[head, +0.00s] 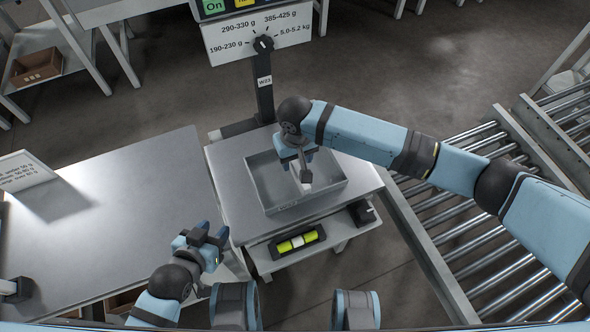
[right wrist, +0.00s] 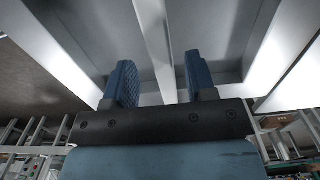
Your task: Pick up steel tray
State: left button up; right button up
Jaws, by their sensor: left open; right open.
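The steel tray (head: 335,190) is a shallow, square, grey metal tray with low walls. It lies flat on the scale's platform (head: 225,180) in the head view. My right gripper (head: 297,153) is over the back part of the tray and open. In the right wrist view its two blue fingers (right wrist: 161,82) stand apart, with a light metal strip between them. I cannot tell whether the fingers touch the tray, as my own wrist hides part of it. My left gripper (head: 210,238) is open and empty, at the right front edge of the metal table.
The scale's post and dial panel (head: 260,42) rise behind the tray. A metal table (head: 110,220) with a sign (head: 25,170) is at the left. A roller conveyor (head: 450,225) is at the right.

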aim_at(295, 162)
notch_tip(295, 162, down, 4)
jog(key=shift+a+f+b, duration=0.1)
jog(key=shift+f+b, duration=0.1)
jog(key=shift+b, duration=0.15)
jog(key=shift+c, duration=0.5)
grip_shut()
